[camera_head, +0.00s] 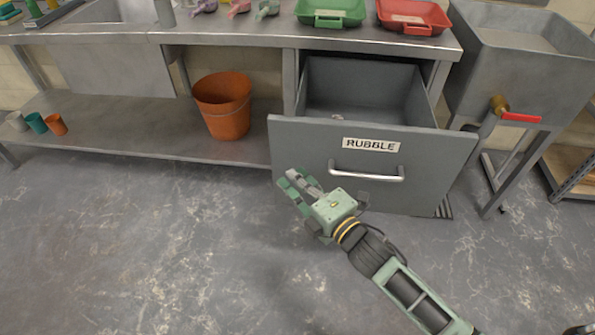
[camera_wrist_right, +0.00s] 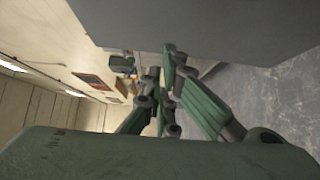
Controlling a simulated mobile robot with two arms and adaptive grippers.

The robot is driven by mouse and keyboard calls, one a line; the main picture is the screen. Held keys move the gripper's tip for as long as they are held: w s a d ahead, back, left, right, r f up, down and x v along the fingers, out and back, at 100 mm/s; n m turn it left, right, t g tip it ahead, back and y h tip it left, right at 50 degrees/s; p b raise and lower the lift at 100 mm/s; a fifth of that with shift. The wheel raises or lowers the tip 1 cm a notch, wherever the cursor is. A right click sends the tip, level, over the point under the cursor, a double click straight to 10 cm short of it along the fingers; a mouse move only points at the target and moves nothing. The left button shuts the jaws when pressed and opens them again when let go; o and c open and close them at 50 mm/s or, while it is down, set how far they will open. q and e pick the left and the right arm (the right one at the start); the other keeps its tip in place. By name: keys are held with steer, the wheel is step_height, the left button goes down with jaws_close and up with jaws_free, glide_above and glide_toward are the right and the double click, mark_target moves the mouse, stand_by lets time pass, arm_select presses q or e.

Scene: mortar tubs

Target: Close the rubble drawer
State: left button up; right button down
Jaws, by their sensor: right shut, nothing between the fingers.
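The rubble drawer (camera_head: 300,150) is grey with a RUBBLE label and a silver bar handle (camera_head: 367,174). It stands pulled out from under the steel counter, and its inside shows with a small pale bit in it. My right gripper (camera_head: 290,182) is shut and empty, in front of the lower left part of the drawer front, left of the handle. Whether it touches the front I cannot tell. In the right wrist view the gripper's fingers (camera_wrist_right: 170,75) are together near a grey panel (camera_wrist_right: 200,20), apparently the drawer front.
An orange bucket (camera_head: 224,107) and several small cups stand on the lower shelf (camera_head: 150,130) left of the drawer. Green (camera_head: 330,12) and red (camera_head: 412,16) trays sit on the counter above. A steel sink (camera_head: 520,50) with a red-handled tap is at right. The floor in front is clear.

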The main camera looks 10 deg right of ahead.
arm_select(q)
steer(key=shift+w+r, duration=0.3)
steer(key=shift+r, duration=0.15)
arm_select(e)
steer(key=shift+w+d, duration=0.25)
steer(key=shift+w, duration=0.4)
steer(key=shift+w+d, duration=0.2)
steer(key=shift+w, duration=0.4)
steer(key=shift+w, duration=0.1)
